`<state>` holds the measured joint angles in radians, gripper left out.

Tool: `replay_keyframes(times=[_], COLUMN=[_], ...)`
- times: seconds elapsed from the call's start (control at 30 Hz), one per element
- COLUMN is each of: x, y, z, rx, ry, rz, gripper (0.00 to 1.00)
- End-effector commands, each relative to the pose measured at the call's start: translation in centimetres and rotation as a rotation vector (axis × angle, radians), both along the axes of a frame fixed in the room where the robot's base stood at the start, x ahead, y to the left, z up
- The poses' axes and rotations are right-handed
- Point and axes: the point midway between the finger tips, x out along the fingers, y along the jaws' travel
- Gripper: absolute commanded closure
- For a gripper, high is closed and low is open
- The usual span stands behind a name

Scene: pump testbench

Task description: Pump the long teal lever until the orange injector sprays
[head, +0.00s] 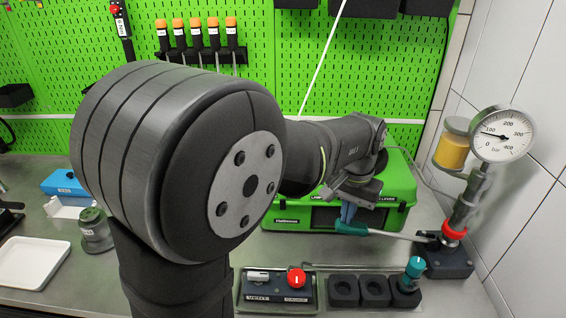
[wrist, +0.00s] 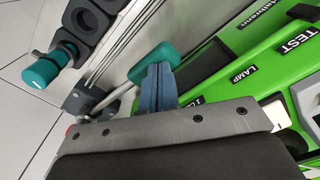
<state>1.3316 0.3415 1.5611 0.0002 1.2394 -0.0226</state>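The long teal lever (head: 345,229) has a teal grip and a pale rod running right to the pump base (head: 443,262) at the bench's right side. Its grip also shows in the wrist view (wrist: 156,62). My gripper (head: 348,213) is at the grip from above; its blue fingers (wrist: 160,68) lie side by side with only a thin seam between them. Their tips overlap the grip in view; whether they touch it is unclear. The pressure gauge (head: 503,134) needle points left, near 100 bar. An amber cup (head: 451,148) is beside it. No spray shows.
A green case (head: 400,190) stands just behind the lever. In front are a tray with a red knob (head: 296,277) and black holders (head: 374,289), one with a teal-topped part (head: 414,268). Several orange-topped tools (head: 196,25) hang on the green pegboard. A tiled wall bounds the right.

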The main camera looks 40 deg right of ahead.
Motion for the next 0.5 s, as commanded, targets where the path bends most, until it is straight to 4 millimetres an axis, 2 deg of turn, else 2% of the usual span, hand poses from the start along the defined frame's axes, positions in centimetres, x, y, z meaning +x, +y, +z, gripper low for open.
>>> replay_keyframes(times=[0.5], x=[0.2], y=[0.2], z=[-2.9], rx=[0.002], ry=[0.001], rz=[0.0], gripper=[1.0])
